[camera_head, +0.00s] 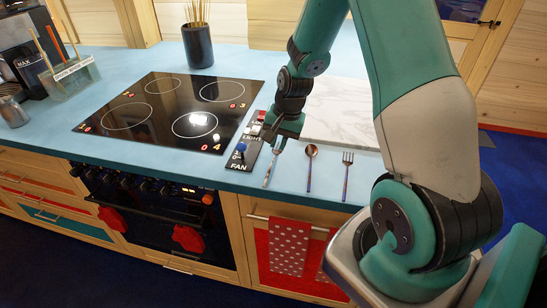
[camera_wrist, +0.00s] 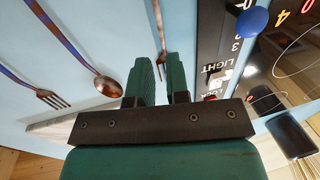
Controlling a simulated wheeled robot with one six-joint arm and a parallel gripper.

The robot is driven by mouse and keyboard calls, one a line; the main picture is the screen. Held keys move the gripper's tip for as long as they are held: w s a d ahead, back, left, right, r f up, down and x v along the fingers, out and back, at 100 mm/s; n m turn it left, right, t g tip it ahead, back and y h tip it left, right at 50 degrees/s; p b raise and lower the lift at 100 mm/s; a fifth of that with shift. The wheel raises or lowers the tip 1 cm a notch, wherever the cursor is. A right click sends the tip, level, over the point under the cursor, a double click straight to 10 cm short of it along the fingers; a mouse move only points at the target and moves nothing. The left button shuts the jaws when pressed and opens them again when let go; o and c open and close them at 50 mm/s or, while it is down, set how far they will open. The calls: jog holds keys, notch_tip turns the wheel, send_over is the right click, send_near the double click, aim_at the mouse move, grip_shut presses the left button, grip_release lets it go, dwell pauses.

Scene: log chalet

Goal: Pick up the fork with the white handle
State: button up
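The fork with the white handle (camera_head: 268,174) is at the counter's front edge, left of the spoon and beside the control panel. My gripper (camera_head: 282,138) is over its far end, pointing down. In the wrist view, the handle (camera_wrist: 158,25) runs from the top edge into the narrow gap between my gripper's fingers (camera_wrist: 160,72). The fingers are close together on both sides of the fork and look shut on it. The fingers hide part of the fork. I cannot tell whether it touches the counter.
A spoon (camera_head: 310,165) and another fork (camera_head: 347,172) lie to the right. The panel (camera_head: 243,152) with blue and red knobs and the black cooktop (camera_head: 165,110) are to the left. A marble board (camera_head: 345,112) lies behind. Towels (camera_head: 288,248) hang below the counter edge.

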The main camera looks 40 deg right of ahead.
aim_at(273, 159)
jog(key=shift+w+a+f+p, duration=0.15)
jog(key=shift+f+p, duration=0.15)
jog(key=shift+f, duration=0.65)
jog(key=shift+w+a+f+p, duration=0.15)
jog(key=shift+f+p, duration=0.1)
jog(key=shift+f, duration=0.65)
jog(key=shift+w+a+f+p, duration=0.15)
jog(key=shift+f+p, duration=0.15)
jog(key=shift+f, duration=0.65)
grip_shut()
